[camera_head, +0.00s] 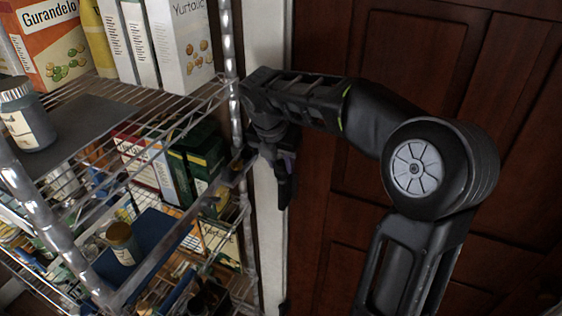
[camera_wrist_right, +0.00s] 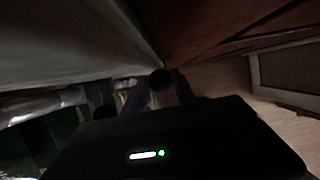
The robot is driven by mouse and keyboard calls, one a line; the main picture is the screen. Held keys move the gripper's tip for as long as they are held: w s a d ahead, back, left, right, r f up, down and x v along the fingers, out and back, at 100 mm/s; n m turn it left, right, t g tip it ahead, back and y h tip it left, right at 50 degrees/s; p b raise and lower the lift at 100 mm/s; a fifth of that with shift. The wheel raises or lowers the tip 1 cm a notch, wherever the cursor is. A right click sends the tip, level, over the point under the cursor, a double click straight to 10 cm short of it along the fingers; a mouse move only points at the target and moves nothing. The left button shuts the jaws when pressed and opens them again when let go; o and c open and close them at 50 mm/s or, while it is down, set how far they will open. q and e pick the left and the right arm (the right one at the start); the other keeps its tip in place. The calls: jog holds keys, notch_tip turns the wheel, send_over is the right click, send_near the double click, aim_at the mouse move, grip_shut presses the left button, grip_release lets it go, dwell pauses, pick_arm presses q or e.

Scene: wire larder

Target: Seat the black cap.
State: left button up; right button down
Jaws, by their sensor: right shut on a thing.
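My right gripper (camera_head: 278,180) hangs in front of the white door frame, just right of the rack's upright post. It is shut on a small dark round thing, which I take to be the black cap (camera_wrist_right: 161,80); in the right wrist view it shows at the ends of the dark fingers (camera_wrist_right: 145,98). The cap cannot be made out in the head view, and its tilt is unclear. A dark jar with a pale label (camera_head: 28,118) stands upright on a grey mat (camera_head: 92,113) on the upper shelf, apart from the gripper. My left gripper is not in view.
The wire rack (camera_head: 232,70) fills the left, with cartons (camera_head: 183,45) at the back of its upper shelf. Lower down are a green box (camera_head: 205,152), a blue tray (camera_head: 158,232) and a small amber jar (camera_head: 122,243). A brown panelled door (camera_head: 345,235) stands behind my arm.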

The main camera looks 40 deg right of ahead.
jog(key=shift+f+b, duration=0.65)
jog(key=shift+f, duration=0.45)
jog(key=c, duration=1.3)
grip_release()
jog(key=shift+r, duration=0.1)
jog(key=shift+c, duration=0.2)
jog(key=shift+r, duration=0.1)
jog(key=shift+r+p, duration=0.75)
jog(key=shift+r, duration=0.65)
jog(key=o, duration=0.6)
